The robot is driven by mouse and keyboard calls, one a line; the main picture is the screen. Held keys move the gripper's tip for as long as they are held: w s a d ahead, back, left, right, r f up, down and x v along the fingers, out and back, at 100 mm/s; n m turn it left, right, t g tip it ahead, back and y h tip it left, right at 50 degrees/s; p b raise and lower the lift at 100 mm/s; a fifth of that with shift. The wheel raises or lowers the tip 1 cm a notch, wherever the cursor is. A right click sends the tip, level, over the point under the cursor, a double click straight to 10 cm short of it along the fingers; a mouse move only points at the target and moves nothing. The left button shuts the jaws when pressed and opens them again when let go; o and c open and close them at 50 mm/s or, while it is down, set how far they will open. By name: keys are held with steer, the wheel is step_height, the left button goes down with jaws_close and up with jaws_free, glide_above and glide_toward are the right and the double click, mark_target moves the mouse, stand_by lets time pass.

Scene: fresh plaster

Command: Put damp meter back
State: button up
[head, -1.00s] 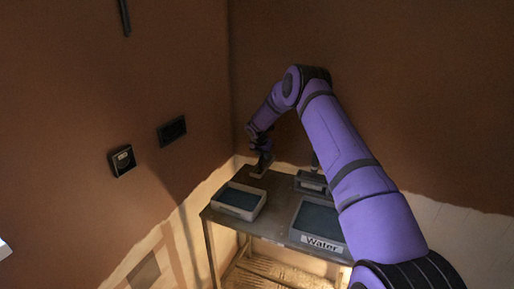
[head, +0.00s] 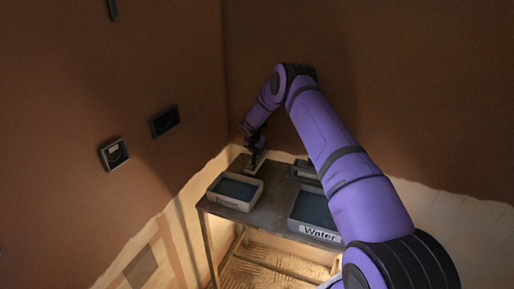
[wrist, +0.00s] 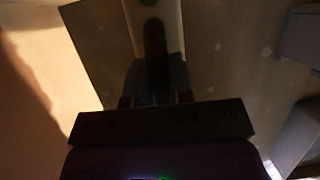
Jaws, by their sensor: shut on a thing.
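My gripper (head: 254,152) is low over the back left part of the work table (head: 268,195). In the wrist view my gripper (wrist: 155,98) is shut on a dark, elongated thing, which looks like the damp meter (wrist: 155,45). A small green spot shows beyond its far end. A pale block or holder (head: 257,162) lies on the table right below the gripper; it also shows in the wrist view as a pale strip (wrist: 175,30) under the dark thing. I cannot tell whether the meter touches it. The picture is dim and the fingers hide part of the meter.
A shallow tray (head: 258,191) stands at the table's front left. A tray labelled Water (head: 318,234) stands at the right, with a smaller grey container (head: 303,170) behind it. Two dark wall fittings (head: 114,154) (head: 164,121) are on the left wall. Brown walls close in behind the table.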

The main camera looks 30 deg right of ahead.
steer(key=shift+f, duration=0.25)
steer(key=shift+f, duration=0.3)
stand_by(0.4)
steer(key=o, duration=0.9)
steer(key=shift+v, duration=4)
steer(key=shift+r, duration=0.1)
